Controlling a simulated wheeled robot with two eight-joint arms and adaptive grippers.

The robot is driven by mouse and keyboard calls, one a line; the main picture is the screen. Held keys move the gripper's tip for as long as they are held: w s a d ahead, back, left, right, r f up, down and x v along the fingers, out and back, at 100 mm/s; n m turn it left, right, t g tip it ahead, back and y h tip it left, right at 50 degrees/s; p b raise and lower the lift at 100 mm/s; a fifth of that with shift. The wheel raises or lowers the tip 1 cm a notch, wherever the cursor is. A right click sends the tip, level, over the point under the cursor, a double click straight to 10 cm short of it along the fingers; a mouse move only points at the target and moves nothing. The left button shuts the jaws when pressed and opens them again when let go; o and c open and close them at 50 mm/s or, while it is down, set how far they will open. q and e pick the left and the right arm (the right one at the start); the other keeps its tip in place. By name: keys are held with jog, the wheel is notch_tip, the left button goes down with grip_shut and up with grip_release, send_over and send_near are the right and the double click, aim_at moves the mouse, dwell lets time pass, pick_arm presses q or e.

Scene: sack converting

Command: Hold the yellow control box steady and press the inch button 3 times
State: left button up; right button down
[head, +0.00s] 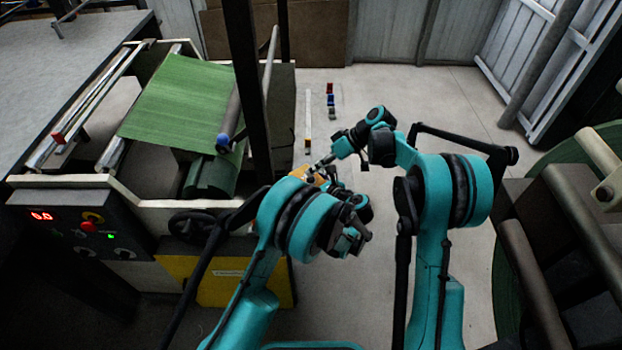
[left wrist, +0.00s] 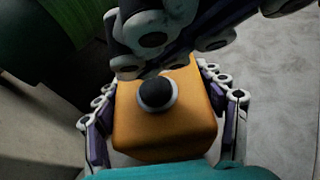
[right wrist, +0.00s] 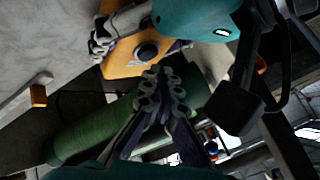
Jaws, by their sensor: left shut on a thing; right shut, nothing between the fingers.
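The yellow control box (left wrist: 165,130) fills the middle of the left wrist view, with one round black button (left wrist: 157,94) in a pale ring on the face turned to the camera. My left gripper (left wrist: 160,88) is shut on the box, with a finger on either side. My right gripper (right wrist: 160,76) is shut and empty, its fingertips close to the button. Whether they touch it I cannot tell. In the right wrist view the box (right wrist: 122,56) and button (right wrist: 148,51) show beyond the fingertips. In the head view my left arm mostly hides the box.
A machine with a green sheet (head: 180,100) and roll stands at the left. Its dark panel (head: 95,240) has a red display and a red knob. A yellow panel (head: 235,285) is low in front. Dark rollers (head: 530,260) stand at the right. Floor beyond the arms is mostly clear.

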aim_at(313, 178)
jog(key=shift+f, duration=0.25)
jog(key=shift+f, duration=0.25)
jog(key=shift+f, duration=0.45)
dwell(0.8)
jog(key=shift+r, duration=3.4)
jog(key=shift+r, duration=0.1)
